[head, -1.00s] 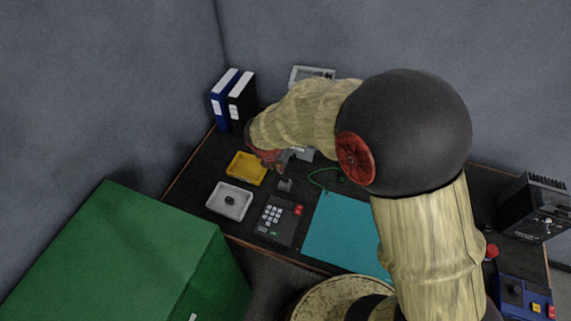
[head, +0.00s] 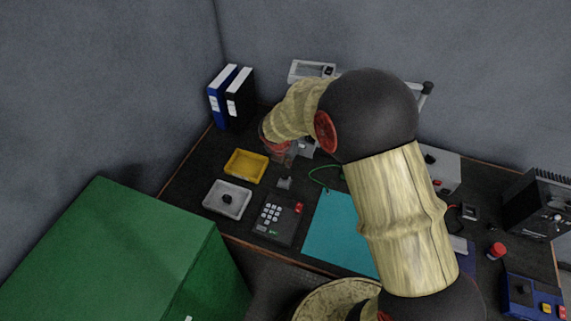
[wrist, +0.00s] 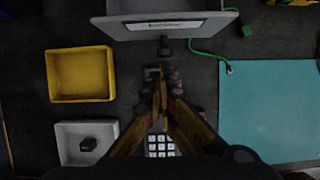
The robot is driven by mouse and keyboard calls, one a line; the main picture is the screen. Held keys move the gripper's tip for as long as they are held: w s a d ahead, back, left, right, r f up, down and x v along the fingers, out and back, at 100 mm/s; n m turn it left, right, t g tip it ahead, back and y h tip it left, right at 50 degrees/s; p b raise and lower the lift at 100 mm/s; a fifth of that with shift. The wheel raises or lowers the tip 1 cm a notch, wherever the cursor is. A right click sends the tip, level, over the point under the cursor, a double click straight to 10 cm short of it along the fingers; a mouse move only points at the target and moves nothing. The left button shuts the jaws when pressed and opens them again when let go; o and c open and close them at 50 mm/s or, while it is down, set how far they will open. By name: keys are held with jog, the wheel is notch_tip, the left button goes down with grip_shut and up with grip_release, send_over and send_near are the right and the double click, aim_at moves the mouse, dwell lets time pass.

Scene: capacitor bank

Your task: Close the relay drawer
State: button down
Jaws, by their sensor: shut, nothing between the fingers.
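The relay drawer (wrist: 166,26) shows at the top of the wrist view as a wide light grey front with a label strip and a small dark knob (wrist: 165,46). A grey recess shows behind the front, so it looks pulled out; how far I cannot tell. In the head view only a grey bit of it (head: 307,148) shows beside my gripper, and my arm hides the rest. My gripper (wrist: 168,72) is shut and empty, its fingertips just in front of the knob. I cannot tell whether they touch. It also shows in the head view (head: 284,160).
A yellow tray (head: 245,166) and a grey tray (head: 227,200) holding a dark knob lie left of my gripper. A keypad (head: 276,217) and a teal mat (head: 338,234) lie nearer. Binders (head: 231,98) stand at the back left. A green cable (head: 322,176) lies right.

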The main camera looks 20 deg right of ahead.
jog(key=w+d+p, duration=0.2)
jog(key=w+p, duration=0.1)
jog(key=w+d+p, duration=0.3)
jog(key=w, duration=0.1)
jog(key=w+d+p, duration=0.2)
jog(key=w+p, duration=0.1)
jog(key=shift+w+d+p, duration=0.35)
jog(key=shift+w+d, duration=0.05)
dwell(0.3)
